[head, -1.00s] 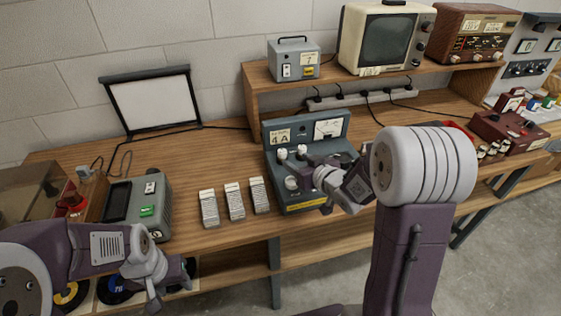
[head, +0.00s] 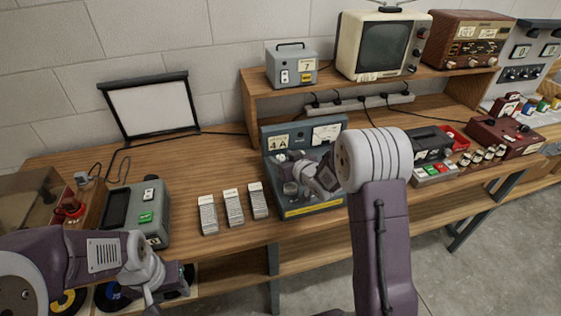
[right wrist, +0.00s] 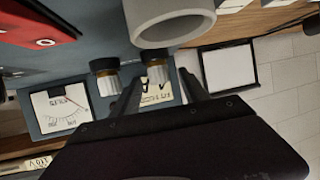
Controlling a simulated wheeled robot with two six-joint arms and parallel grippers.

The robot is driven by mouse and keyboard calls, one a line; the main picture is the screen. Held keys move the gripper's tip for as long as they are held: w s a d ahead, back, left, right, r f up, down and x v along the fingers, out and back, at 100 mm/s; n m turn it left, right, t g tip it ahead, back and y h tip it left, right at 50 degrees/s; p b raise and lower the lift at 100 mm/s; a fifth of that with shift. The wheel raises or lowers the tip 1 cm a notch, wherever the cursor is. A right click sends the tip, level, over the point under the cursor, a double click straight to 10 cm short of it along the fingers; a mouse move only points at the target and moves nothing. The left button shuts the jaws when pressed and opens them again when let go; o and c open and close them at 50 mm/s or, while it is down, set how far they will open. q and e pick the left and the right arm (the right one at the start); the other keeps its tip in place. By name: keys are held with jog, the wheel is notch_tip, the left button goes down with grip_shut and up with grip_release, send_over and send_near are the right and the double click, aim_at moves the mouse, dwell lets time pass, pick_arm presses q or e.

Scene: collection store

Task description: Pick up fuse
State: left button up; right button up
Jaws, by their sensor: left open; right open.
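The blue-grey fuse tester (head: 272,137), marked 4A with a dial, stands on the bench. I cannot tell whether either is the fuse. A wide pale hollow cylinder (right wrist: 172,20) is near them. My right gripper (right wrist: 160,92) is open, its fingers on either side of the right post; in the head view it is over the tester (head: 298,178). My left gripper (head: 168,286) is open and empty at the bench's front edge.
Several pale ribbed blocks (head: 232,206) stand left of the tester. A grey-green box with a green button (head: 150,205) is further left. A shelf (head: 330,80) with a television (head: 385,48) is behind. A black device (head: 430,146) stands to the right.

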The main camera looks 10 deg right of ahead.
jog(key=shift+s+r, duration=0.1)
jog(key=c, duration=0.7)
grip_shut()
notch_tip(320, 180, up, 10)
jog(key=p, duration=0.2)
